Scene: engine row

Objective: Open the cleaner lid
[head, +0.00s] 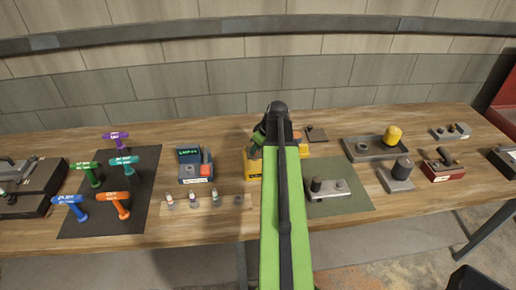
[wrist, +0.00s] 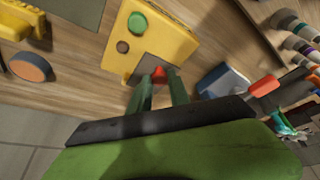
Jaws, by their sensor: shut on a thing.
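The cleaner appears to be the yellow box (wrist: 165,40) with a green round knob (wrist: 138,24), a dark round hole and a grey panel on its top. In the head view the yellow box (head: 253,170) is mostly hidden behind my arm. A small red tab (wrist: 159,72) sits at the edge of the grey panel. My gripper (wrist: 161,84) has its two green fingers at this tab and is shut on it. Whether the grey panel is the lid, and whether it is raised, I cannot tell.
A blue-grey device (head: 194,166) with a small display stands left of the yellow box. Small bottles (head: 192,198) stand in front of it. T-handled tools (head: 123,165) stand on a dark mat further left. A green mat (head: 345,202) with a metal part lies to the right.

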